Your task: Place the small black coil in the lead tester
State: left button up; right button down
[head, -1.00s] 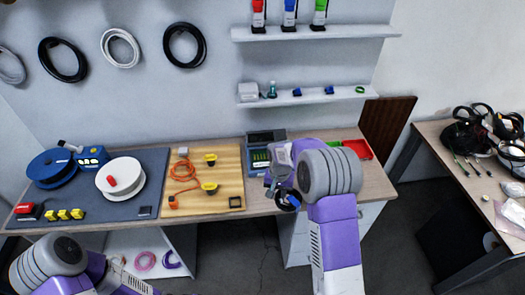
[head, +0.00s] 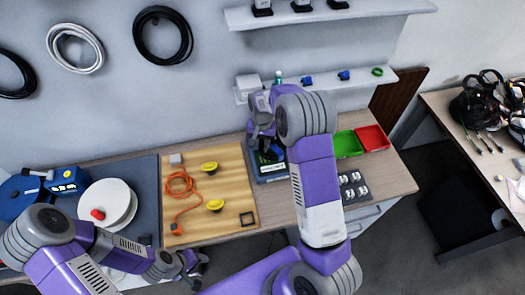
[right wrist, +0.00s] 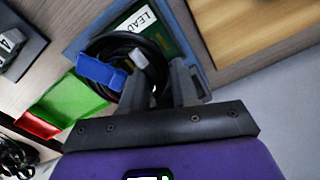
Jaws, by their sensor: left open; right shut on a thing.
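The small black coil (right wrist: 108,44) with a blue strap (right wrist: 100,70) is in my right gripper (right wrist: 160,72), whose fingers are shut on it. In the right wrist view it overlaps the lead tester (right wrist: 85,37), a blue-grey tray with a green panel and a "LEAD" label. I cannot tell whether the coil touches the tester. In the head view my right gripper (head: 262,135) is over the lead tester (head: 272,179), and the arm partly hides both tester and coil. My left gripper (head: 194,266) is open and empty, low at the table's front edge.
Left of the tester is a wooden board (head: 235,190) with an orange cord (head: 180,184) and yellow pieces. Green (head: 348,144) and red (head: 373,138) trays and a numbered block (head: 353,187) lie to the right. A shelf (head: 300,97) hangs behind the right gripper.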

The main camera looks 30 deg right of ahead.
jog(key=shift+s+f, duration=0.1)
jog(key=shift+f, duration=0.7)
notch_tip(320, 180, down, 4)
jog(key=shift+f, duration=0.25)
jog(key=shift+w+f, duration=0.15)
jog(key=shift+w, duration=0.05)
jog(key=c, duration=0.8)
grip_release()
jog(key=shift+f, duration=0.1)
